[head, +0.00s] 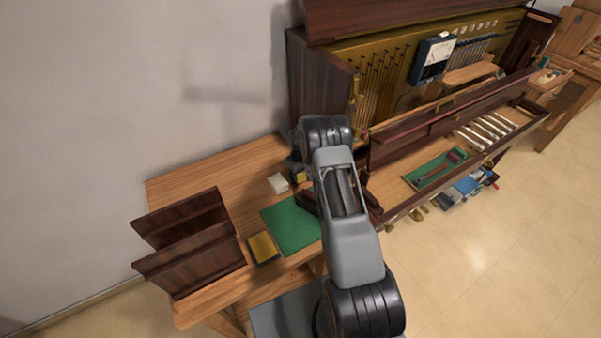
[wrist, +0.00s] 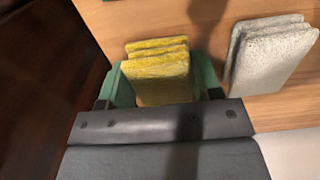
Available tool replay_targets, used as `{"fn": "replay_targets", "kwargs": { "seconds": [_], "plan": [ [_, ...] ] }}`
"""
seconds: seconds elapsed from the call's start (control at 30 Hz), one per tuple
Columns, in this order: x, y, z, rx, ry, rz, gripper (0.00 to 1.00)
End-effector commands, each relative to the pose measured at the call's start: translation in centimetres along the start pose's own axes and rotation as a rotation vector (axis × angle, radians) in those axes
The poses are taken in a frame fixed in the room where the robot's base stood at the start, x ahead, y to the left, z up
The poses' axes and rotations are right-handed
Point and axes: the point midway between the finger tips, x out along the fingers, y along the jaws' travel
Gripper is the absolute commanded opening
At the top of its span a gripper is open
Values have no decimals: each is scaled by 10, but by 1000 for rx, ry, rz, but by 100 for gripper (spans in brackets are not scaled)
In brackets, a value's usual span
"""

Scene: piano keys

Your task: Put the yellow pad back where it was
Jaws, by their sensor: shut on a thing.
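My gripper (wrist: 162,74) has green fingers on both sides of a yellow pad (wrist: 160,84) and is shut on it. The pad looks layered, with ridges along its far edge. In the head view the yellow pad (head: 300,177) shows small at the gripper, at the back of the wooden table beside the piano. A pale grey-white pad (wrist: 272,52) lies just right of it in the wrist view; in the head view this pale pad (head: 278,183) is to its left. Whether the yellow pad touches the table is hard to tell.
A green mat (head: 290,226) lies on the wooden table (head: 190,180). A dark-edged yellow rectangle (head: 263,248) lies at its left, by a dark wooden rack (head: 190,245). The open piano (head: 325,85) stands behind and right. The table's back left is clear.

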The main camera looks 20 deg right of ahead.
Motion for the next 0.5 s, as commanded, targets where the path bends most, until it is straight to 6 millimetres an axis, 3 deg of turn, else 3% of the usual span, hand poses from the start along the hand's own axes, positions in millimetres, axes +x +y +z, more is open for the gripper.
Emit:
{"fn": "replay_targets", "kwargs": {
  "seconds": [0.4,0.43,0.5],
  "plan": [
    [6,0,0,0,2,1,33],
    [4,0,0,0,2,1,61],
    [4,0,0,0,1,0,68]
  ]
}}
